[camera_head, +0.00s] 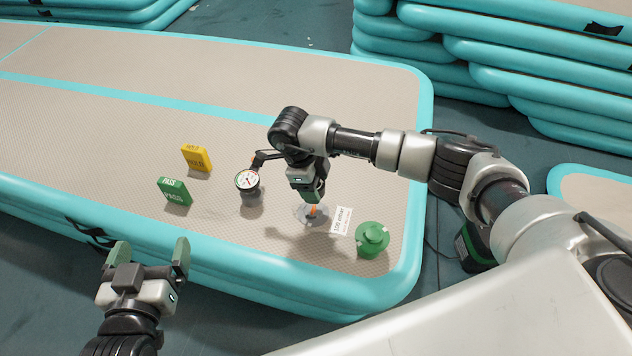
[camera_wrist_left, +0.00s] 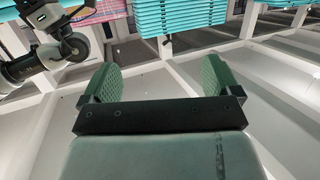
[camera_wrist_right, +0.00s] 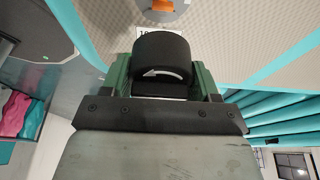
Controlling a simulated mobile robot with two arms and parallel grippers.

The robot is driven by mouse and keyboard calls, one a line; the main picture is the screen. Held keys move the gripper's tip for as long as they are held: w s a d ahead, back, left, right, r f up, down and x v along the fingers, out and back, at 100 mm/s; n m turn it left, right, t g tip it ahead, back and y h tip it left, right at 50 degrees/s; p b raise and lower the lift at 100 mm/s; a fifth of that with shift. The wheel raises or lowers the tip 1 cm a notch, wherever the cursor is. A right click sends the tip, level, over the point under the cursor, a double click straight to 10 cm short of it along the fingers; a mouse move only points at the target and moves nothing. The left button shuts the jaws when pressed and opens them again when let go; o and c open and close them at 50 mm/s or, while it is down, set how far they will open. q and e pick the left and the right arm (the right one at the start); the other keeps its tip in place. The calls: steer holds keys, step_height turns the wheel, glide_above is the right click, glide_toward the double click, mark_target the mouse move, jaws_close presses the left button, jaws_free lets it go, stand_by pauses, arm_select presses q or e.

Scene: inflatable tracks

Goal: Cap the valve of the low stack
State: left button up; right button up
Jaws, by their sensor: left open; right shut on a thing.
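The low stack (camera_head: 110,150) is a beige mat with teal sides. Its valve (camera_head: 303,212), a grey disc with an orange centre, lies near the right end; part of it shows at the top of the right wrist view (camera_wrist_right: 168,10). A green round cap (camera_head: 372,236) lies right of the valve. My right gripper (camera_head: 308,192) is above the valve, shut on a black cylinder with a white arrow (camera_wrist_right: 165,58). The cylinder is mostly hidden in the head view; I cannot tell whether it touches the valve. My left gripper (camera_head: 150,256) is open and empty, off the mat's front edge.
A white tag (camera_head: 341,221) lies between valve and cap. A pressure gauge (camera_head: 247,183) stands left of the valve. A green block (camera_head: 174,191) and a yellow block (camera_head: 196,158) stand farther left. Taller teal mat stacks (camera_head: 480,60) rise behind. The mat's left part is clear.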

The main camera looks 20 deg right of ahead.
steer(key=shift+f, duration=0.5)
steer(key=shift+f+b, duration=0.75)
steer(key=shift+b, duration=0.1)
steer(key=shift+f, duration=0.35)
steer(key=shift+f+b, duration=0.8)
steer(key=shift+b, duration=0.05)
arm_select(q)
steer(key=s+d+r+t+h, duration=0.1)
steer(key=s+r+t+h, duration=0.2)
steer(key=r+t, duration=0.8)
steer(key=shift+s+d+r+h+b, duration=0.2)
steer(key=shift+h+b, duration=0.15)
steer(key=shift+h, duration=0.15)
arm_select(e)
steer(key=shift+f, duration=0.5)
arm_select(q)
steer(key=shift+w+f+g, duration=0.2)
steer(key=shift+f+g, duration=0.1)
